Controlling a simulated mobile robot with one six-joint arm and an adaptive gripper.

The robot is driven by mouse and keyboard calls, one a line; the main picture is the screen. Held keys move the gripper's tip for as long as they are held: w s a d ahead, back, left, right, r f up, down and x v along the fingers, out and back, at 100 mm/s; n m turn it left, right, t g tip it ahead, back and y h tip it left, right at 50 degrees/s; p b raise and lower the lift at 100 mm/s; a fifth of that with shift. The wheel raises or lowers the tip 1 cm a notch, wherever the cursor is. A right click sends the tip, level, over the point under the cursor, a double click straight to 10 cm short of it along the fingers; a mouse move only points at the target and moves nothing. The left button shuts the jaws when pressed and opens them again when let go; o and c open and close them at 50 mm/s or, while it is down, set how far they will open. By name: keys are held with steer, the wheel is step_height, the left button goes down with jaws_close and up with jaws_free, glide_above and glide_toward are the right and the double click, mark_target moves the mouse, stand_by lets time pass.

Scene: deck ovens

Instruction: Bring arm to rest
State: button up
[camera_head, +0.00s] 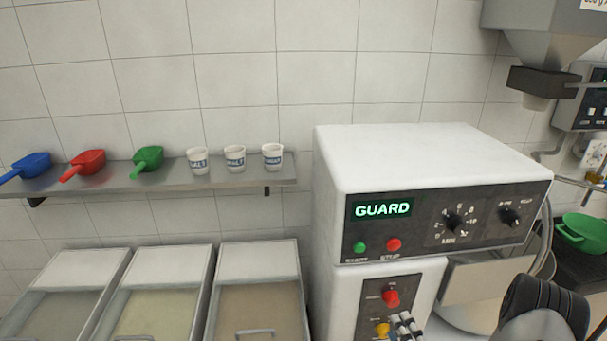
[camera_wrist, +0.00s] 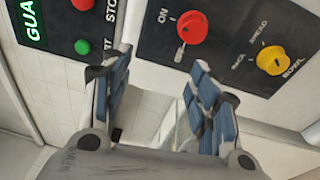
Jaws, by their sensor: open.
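My gripper (camera_wrist: 160,88) is open in the wrist view, with its two blue-grey padded fingers apart and nothing between them. Its fingertips also show at the bottom of the head view (camera_head: 405,325), in front of the lower panel of a white machine (camera_head: 420,158). In the wrist view the fingers point towards that panel, near a red knob (camera_wrist: 191,27) and a yellow knob (camera_wrist: 271,60). I cannot tell whether the fingers touch the machine. The machine's display (camera_head: 383,208) reads GUARD in green, above a green button (camera_head: 360,247) and a red button (camera_head: 394,244).
A steel shelf (camera_head: 235,182) on the left holds blue, red and green scoops and three white cups. Several lidded bins (camera_head: 255,262) stand below it. A hopper (camera_head: 548,42) hangs at the upper right. A green bowl (camera_head: 585,232) sits at the right edge.

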steer(key=w+a+r+n+g+y, duration=0.2)
steer(key=a+r+n+y, duration=0.55)
steer(key=r, duration=0.25)
steer(key=s+a+r+n+g+y, duration=0.2)
steer(key=s+a+r+n+g, duration=0.45)
steer(key=a+n, duration=0.3)
steer(key=s+a+r+n+g+y, duration=0.2)
steer(key=s+a+r+n+g, duration=0.45)
steer(key=n, duration=0.45)
steer(key=s+a+f+n+g+h, duration=0.1)
steer(key=s+n+g+h, duration=0.3)
steer(key=s+n+h, duration=0.55)
steer(key=s+d+r+n+t+h, duration=0.3)
steer(key=d+r+n+t+h, duration=0.1)
steer(key=d+n, duration=0.6)
steer(key=n+t+h, duration=0.1)
steer(key=n, duration=0.2)
steer(key=shift+s+r+n+t, duration=0.15)
steer(key=shift+r+n+t, duration=0.15)
steer(key=shift+r+n, duration=0.1)
steer(key=shift+c, duration=0.6)
